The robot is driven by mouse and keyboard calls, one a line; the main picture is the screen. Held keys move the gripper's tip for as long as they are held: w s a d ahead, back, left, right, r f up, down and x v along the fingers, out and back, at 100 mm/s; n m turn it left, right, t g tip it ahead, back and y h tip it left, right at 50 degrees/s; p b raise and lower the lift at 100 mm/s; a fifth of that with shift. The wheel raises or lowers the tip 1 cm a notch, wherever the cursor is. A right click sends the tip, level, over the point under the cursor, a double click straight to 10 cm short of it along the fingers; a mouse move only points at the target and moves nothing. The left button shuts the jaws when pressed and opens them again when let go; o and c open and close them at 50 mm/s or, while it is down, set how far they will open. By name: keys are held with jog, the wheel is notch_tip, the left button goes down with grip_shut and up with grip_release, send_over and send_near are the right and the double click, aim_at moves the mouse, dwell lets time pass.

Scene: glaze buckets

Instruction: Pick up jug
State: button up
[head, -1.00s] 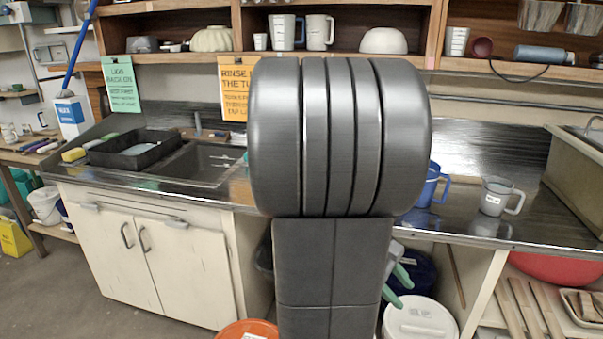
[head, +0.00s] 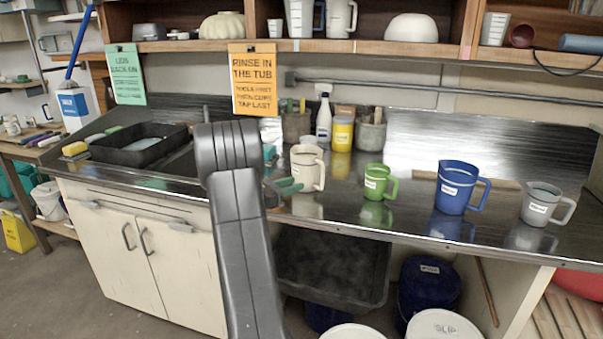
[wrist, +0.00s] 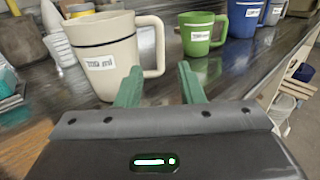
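Several jugs stand in a row on the metal counter: a cream jug (head: 307,168), a green jug (head: 377,182), a blue jug (head: 458,187) and a grey jug (head: 541,204). In the wrist view, the cream jug (wrist: 105,62) is close ahead, its handle to the right, with the green jug (wrist: 198,36) and blue jug (wrist: 242,18) farther back. My gripper (wrist: 159,80) has two green fingers spread apart with nothing between them. The fingers point toward the cream jug's handle side. In the head view my gripper (head: 284,188) is just left of the cream jug, partly hidden by my arm.
Behind the jugs stand a white bottle (head: 324,120), a yellow jar (head: 342,134) and a tool pot (head: 370,132). A sink with a black tray (head: 138,146) lies left. A shelf (head: 390,46) hangs above. A brown stick (head: 500,183) lies behind the blue jug.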

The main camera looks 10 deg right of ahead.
aim_at(322, 187)
jog(key=p+x, duration=0.1)
jog(key=x, duration=0.6)
jog(key=shift+w+d, duration=0.1)
jog(key=shift+d, duration=0.3)
jog(key=x, duration=0.4)
jog(key=shift+w+d+f+p, duration=0.2)
jog(key=shift+w+f+p, duration=0.05)
jog(key=shift+p, duration=0.15)
grip_shut()
dwell(0.4)
